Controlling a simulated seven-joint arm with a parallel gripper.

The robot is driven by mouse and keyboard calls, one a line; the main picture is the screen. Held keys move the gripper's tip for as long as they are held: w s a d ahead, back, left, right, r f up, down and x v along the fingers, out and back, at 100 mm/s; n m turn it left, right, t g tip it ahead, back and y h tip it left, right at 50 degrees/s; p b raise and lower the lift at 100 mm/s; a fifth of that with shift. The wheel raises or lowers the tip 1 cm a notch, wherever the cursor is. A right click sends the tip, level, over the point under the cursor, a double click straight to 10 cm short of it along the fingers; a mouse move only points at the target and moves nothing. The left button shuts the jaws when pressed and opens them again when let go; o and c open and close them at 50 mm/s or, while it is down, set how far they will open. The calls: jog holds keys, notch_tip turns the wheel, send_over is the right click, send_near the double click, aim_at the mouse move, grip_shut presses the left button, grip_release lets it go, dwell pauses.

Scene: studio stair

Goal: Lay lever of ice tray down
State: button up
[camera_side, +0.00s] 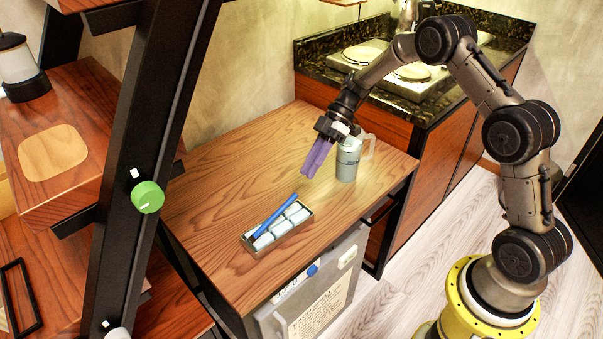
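The ice tray (249,240) lies on the wooden table near its front edge, with pale ice blocks in its compartments. Its blue lever (278,213) runs lengthwise along the tray; from this angle I cannot tell how far it is raised. My gripper (309,175) has purple fingers that point down over the table, behind and to the right of the tray, apart from the lever. The fingers overlap in this view, so their opening is hidden. I see nothing held between them.
A grey-green jug (347,160) with a handle stands close to the right of my gripper. The wooden table (215,190) is clear to the left of the tray. A black post with a green knob (147,197) rises at left. A counter with a stove (415,84) stands behind.

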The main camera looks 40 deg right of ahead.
jog(key=r+h, duration=0.1)
jog(key=r, duration=0.1)
jog(key=w+a+r+h, duration=0.1)
jog(key=r, duration=0.1)
jog(key=r+g+h, duration=0.1)
jog(key=r, duration=0.1)
jog(key=shift+w+a+r+h, duration=0.15)
jog(key=shift+w+h, duration=0.15)
jog(key=shift+w, duration=0.1)
grip_shut()
jog(key=a+r+n+h, duration=0.1)
jog(key=a+r, duration=0.2)
jog(key=a, duration=0.1)
send_over(284, 205)
jog(key=d, duration=0.1)
notch_tip(284, 205, down, 11)
jog(key=shift+w+d+f, duration=0.15)
jog(key=shift+d+f, duration=0.05)
jog(key=shift+f, duration=0.2)
jog(key=shift+w+d+f, duration=0.15)
jog(key=shift+f, duration=0.2)
jog(key=f+y, duration=0.1)
jog(key=d+f+y, duration=0.1)
jog(key=f, duration=0.1)
jog(key=d+f+y, duration=0.1)
jog(key=shift+s+d+f, duration=0.1)
jog(key=shift+d+f, duration=0.25)
jog(key=shift+f, duration=0.4)
